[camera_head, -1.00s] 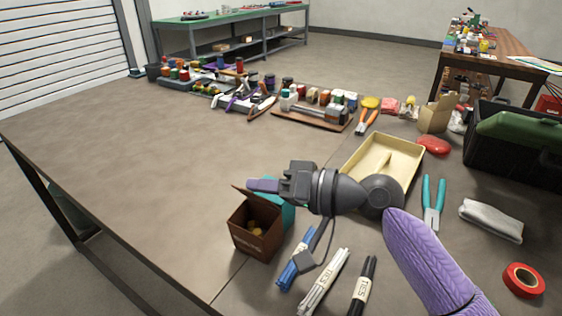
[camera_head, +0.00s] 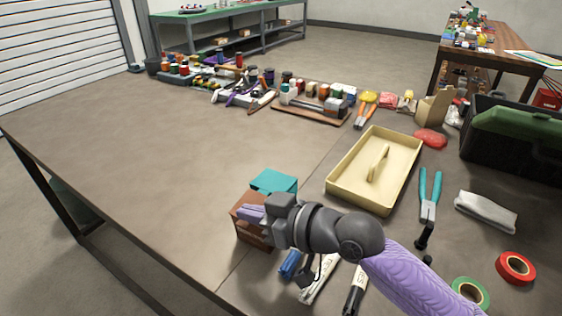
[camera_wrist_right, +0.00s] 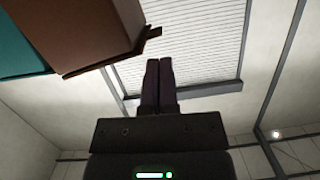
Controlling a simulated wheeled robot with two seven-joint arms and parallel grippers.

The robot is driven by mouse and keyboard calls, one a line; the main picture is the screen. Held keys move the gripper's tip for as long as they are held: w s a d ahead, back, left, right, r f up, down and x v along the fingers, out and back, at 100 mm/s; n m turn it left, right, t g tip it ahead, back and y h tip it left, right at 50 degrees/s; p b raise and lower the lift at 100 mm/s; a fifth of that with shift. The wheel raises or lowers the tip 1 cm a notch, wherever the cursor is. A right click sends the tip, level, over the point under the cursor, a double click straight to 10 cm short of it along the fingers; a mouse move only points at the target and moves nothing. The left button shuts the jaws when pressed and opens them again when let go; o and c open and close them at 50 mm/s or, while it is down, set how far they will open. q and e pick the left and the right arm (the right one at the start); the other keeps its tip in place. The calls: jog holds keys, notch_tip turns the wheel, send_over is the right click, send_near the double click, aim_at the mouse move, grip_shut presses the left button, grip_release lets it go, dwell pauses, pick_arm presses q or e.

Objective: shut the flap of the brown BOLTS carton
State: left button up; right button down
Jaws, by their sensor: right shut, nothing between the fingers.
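The brown carton (camera_head: 249,233) stands upright near the front edge of the table in the head view, beside a teal box (camera_head: 274,181). My right gripper (camera_head: 246,212) is shut and empty, its purple fingers at the carton's upper part and covering some of it. In the right wrist view, the shut fingers (camera_wrist_right: 158,74) are just beside the carton (camera_wrist_right: 80,28), and a thin brown edge juts from its corner. The gripper hides much of the carton's top, so I cannot tell how far the flap is closed. My left gripper is out of view.
Blue markers (camera_head: 289,264) and white and black marker bundles lie beneath my right arm. A cream tray (camera_head: 350,196), teal pliers (camera_head: 430,188), a grey cloth (camera_head: 486,211) and red tape (camera_head: 516,268) are to the right. The table left of the carton is clear.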

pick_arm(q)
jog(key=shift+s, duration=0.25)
pick_arm(e)
jog(key=shift+s+f+n, duration=0.1)
jog(key=shift+f+n, duration=0.2)
jog(key=shift+n, duration=0.1)
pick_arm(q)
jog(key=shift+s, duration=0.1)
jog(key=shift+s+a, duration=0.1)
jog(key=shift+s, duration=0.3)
